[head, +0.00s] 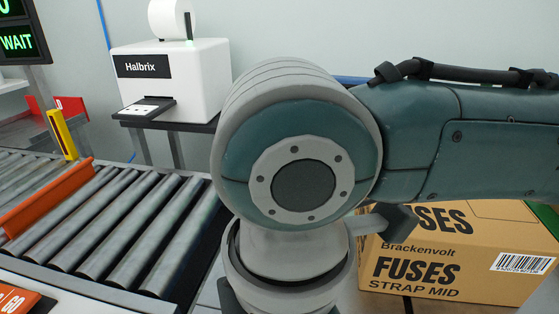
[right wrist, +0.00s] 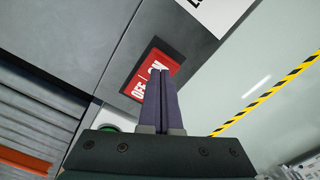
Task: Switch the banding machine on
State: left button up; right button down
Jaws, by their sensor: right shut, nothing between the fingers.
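In the right wrist view a red rocker switch (right wrist: 139,83) marked OFF and ON sits in a dark frame on a grey panel (right wrist: 112,50); I take this panel to be the banding machine. My right gripper (right wrist: 160,73) is shut and empty, its fingertips over the switch and covering part of the ON side. I cannot tell whether they touch it or which way the rocker is set. A green round part (right wrist: 108,127) shows lower left of the fingers. My left gripper is in neither view.
In the head view my right arm blocks the middle and right. A white Halbrix machine (head: 185,85) stands behind a roller conveyor (head: 120,225) with an orange guide bar (head: 50,197). A fuses carton (head: 455,272) is at lower right. A sign reads WAIT (head: 18,43).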

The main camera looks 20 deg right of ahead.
jog(key=shift+f+b, duration=0.6)
jog(key=shift+f, duration=0.7)
dwell(1.0)
notch_tip(320, 180, up, 4)
jog(key=p, duration=0.4)
jog(key=shift+f+p, duration=0.1)
jog(key=shift+p, duration=0.25)
notch_tip(320, 180, up, 4)
jog(key=p, duration=0.4)
jog(key=shift+f, duration=0.35)
